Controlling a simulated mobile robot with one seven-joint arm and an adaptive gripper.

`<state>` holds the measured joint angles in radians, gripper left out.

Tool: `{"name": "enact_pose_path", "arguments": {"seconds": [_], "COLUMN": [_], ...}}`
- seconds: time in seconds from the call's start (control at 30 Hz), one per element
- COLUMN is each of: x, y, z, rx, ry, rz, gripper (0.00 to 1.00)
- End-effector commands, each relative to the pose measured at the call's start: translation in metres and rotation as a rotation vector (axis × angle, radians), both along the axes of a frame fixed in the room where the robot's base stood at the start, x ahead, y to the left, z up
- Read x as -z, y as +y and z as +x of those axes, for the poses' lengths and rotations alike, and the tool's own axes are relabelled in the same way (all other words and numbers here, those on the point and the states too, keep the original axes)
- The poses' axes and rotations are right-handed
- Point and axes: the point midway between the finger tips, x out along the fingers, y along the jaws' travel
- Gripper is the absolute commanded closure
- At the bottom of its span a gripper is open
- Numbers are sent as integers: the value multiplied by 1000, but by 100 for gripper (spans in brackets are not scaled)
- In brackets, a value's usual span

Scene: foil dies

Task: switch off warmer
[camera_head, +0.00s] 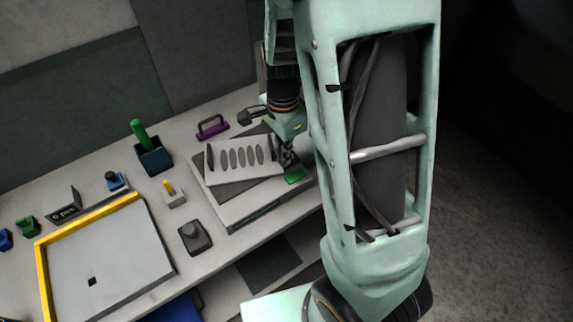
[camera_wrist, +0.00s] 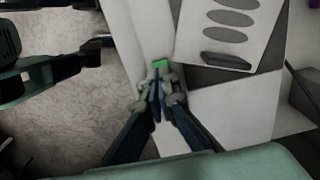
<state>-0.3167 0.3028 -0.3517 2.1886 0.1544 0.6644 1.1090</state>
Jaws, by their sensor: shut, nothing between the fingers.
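The warmer (camera_head: 232,207) is a low pale box with a dark top, at the right part of the bench. A light plate with a row of dark oval slots (camera_head: 240,160) lies on it; it also shows in the wrist view (camera_wrist: 232,18). A green patch (camera_head: 294,177), perhaps the switch, is at the warmer's right end. The green shows in the wrist view (camera_wrist: 160,63) just beyond my fingertips. My gripper (camera_wrist: 158,82) is shut and empty, close to the green patch; I cannot tell whether it touches. In the head view my arm partly hides the gripper (camera_head: 288,154).
A purple-handled tool (camera_head: 212,127) lies behind the warmer. A dark cup with a green rod (camera_head: 153,158) and a small block with a yellow peg (camera_head: 173,193) stand left. A yellow-edged tray (camera_head: 110,250) fills the front left. A dark knobbed block (camera_head: 195,236) sits near the bench edge.

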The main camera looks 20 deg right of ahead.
Motion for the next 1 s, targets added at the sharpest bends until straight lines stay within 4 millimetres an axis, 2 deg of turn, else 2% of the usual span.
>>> {"name": "enact_pose_path", "arguments": {"seconds": [0.1,0.3,0.4,0.6,0.8,1.0], "x": [-23,-47,-51,-36,-20,-17], "y": [5,10,11,-1,-25,-45], "z": [0,-2,-3,4,13,15], "rx": [-2,-1,0,4,8,8], "ry": [-6,-3,-2,0,2,5], "rz": [1,1,2,7,14,12], "gripper": [100,100,91,71,71,71]}}
